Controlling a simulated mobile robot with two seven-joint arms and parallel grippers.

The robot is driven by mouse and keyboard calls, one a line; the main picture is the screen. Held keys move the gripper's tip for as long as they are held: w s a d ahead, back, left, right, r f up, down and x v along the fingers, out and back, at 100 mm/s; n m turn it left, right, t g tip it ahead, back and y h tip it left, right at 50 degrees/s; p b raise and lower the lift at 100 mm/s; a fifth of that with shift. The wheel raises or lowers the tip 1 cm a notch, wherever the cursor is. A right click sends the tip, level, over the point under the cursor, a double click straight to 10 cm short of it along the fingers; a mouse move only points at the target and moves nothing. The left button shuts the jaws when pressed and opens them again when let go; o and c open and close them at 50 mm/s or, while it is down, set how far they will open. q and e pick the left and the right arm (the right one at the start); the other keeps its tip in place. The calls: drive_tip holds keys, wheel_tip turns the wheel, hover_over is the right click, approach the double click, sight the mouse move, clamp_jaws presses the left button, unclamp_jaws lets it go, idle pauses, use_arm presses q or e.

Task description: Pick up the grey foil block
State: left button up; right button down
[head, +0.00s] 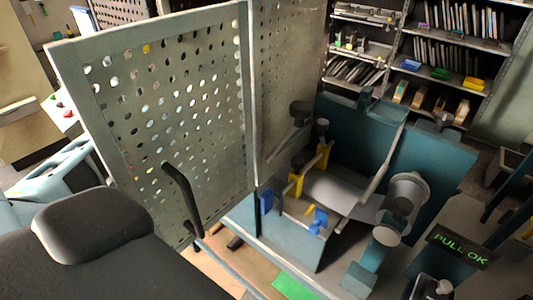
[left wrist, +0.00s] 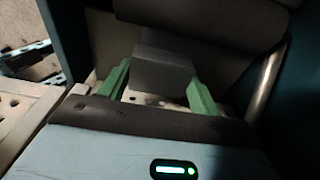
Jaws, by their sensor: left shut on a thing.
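In the left wrist view, my left gripper (left wrist: 160,88) has two green fingers, one on each side of the grey foil block (left wrist: 163,72). The gripper is shut on the block, which fills the space between the fingers. A dark grey rounded shape (left wrist: 215,22) lies just beyond the block's far edge. Whether the block touches what lies beneath it cannot be told. In the head view I cannot make out the block or my left gripper. My right gripper is in neither view.
In the head view, a perforated grey guard panel (head: 170,105) stands at the left of a teal machine (head: 345,130). The machine has yellow brackets and a round grey roller end (head: 408,192). A "PULL OK" sign (head: 460,250) glows green. Shelves (head: 455,45) stand behind.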

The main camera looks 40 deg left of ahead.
use_arm(q)
drive_tip(key=r, duration=0.5)
drive_tip(key=shift+s+a+r, duration=0.2)
drive_tip(key=shift+r, duration=0.1)
drive_tip(key=s+a, duration=0.4)
drive_tip(key=s, duration=0.3)
drive_tip(key=s+a, duration=0.4)
drive_tip(key=s, duration=0.4)
drive_tip(key=shift+s+a+f, duration=0.15)
drive_tip(key=shift+s, duration=0.05)
